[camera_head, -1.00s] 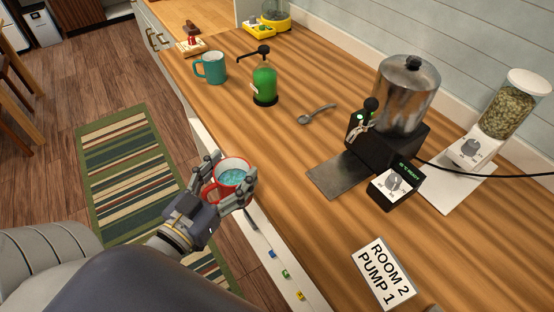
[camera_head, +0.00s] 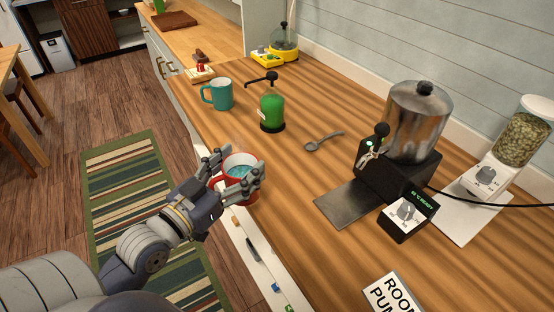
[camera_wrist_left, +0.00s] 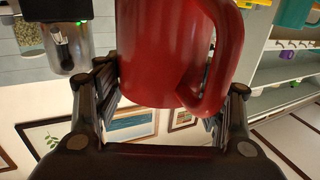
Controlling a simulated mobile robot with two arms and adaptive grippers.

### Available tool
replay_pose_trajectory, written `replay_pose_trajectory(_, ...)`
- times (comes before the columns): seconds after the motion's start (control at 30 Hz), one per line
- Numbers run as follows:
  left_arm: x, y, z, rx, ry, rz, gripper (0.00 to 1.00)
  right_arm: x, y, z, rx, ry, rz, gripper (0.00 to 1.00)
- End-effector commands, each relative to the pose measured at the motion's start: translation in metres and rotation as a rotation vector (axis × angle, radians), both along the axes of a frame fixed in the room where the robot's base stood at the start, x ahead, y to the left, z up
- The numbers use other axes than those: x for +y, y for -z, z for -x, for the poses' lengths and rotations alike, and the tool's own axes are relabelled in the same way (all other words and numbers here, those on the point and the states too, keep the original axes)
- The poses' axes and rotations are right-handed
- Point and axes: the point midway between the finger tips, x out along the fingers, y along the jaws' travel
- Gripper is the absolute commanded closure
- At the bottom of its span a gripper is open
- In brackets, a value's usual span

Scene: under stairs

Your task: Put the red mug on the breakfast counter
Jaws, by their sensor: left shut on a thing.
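The red mug (camera_head: 236,181) is held in my left gripper (camera_head: 234,172), with its fingers on both sides of the mug. It holds bluish liquid and looks upright, at the near left edge of the wooden counter (camera_head: 290,190). I cannot tell whether it touches the counter. In the left wrist view the red mug (camera_wrist_left: 180,50) fills the upper middle between the fingers of the left gripper (camera_wrist_left: 172,90), its handle towards the right. My right gripper is not in view.
A striped rug (camera_head: 135,180) lies on the floor at left.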

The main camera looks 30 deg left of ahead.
Motion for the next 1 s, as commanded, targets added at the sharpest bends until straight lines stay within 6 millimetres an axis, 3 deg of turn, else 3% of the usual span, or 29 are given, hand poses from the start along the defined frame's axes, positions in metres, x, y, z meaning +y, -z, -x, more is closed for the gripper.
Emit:
replay_pose_trajectory(0.6, -0.031, 0.006, -0.098, -0.006, -0.001, 0.003, 0.79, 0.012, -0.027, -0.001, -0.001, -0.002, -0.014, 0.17)
replay_pose_trajectory(0.77, -0.034, 0.01, -0.105, -0.003, 0.0, 0.0, 0.79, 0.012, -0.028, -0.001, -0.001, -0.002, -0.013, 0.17)
replay_pose_trajectory(1.0, -0.034, 0.039, -0.104, -0.002, 0.0, -0.001, 0.79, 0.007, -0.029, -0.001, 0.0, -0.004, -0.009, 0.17)
